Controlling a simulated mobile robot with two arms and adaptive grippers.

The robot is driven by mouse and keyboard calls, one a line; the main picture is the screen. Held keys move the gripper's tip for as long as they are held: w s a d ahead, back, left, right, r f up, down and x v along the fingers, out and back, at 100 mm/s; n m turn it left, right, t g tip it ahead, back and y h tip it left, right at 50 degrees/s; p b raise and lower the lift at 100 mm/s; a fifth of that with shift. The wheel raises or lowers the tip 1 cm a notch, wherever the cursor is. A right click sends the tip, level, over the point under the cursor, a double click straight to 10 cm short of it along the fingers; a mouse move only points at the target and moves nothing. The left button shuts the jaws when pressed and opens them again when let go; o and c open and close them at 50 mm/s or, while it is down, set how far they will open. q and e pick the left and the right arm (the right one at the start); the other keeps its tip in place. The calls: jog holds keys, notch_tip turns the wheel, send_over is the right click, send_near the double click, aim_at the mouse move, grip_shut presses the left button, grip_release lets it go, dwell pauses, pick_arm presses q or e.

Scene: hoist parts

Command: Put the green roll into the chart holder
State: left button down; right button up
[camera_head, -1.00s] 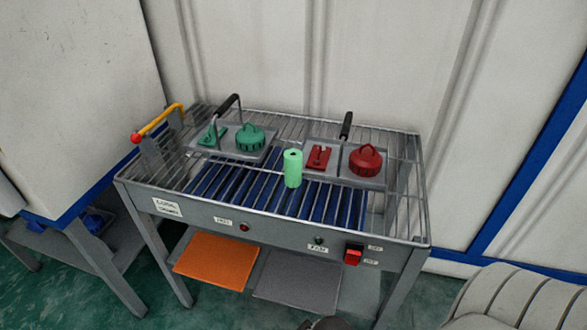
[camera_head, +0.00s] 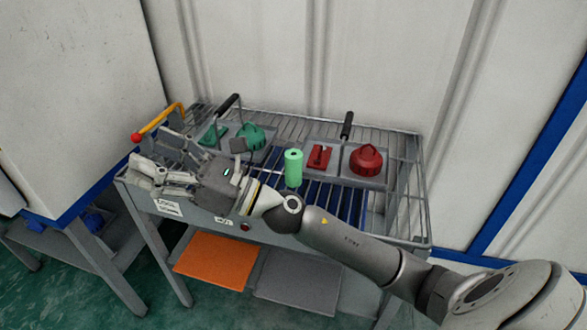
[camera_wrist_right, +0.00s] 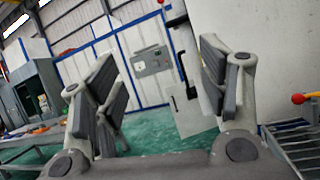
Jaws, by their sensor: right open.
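The green roll (camera_head: 293,168) stands upright on the wire rack of the grey table, near its middle. My right gripper (camera_head: 150,160) is open and empty above the table's left front corner, pointing left, well apart from the roll. In the right wrist view its two fingers (camera_wrist_right: 158,90) are spread with nothing between them. My right forearm passes in front of the roll's near side. I cannot make out a chart holder with certainty. My left gripper is not in view.
A tray with green parts (camera_head: 250,138) and a tray with red parts (camera_head: 366,160) stand on the rack, with black handles. A yellow handle with a red knob (camera_head: 136,138) rises at the left end. Orange (camera_head: 215,260) and grey mats lie on the lower shelf.

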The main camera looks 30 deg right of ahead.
jog(key=a+f+n+g+y, duration=0.1)
jog(key=a+f+n+g, duration=0.2)
jog(key=n+g, duration=0.65)
jog(key=n+g+h, duration=0.2)
jog(key=n+h, duration=1.3)
jog(key=h, duration=0.4)
send_near(294, 154)
jog(key=x, duration=0.5)
jog(key=shift+a+f, duration=0.15)
jog(key=shift+p+x, duration=1)
jog(key=shift+x, duration=2)
jog(key=shift+t, duration=0.25)
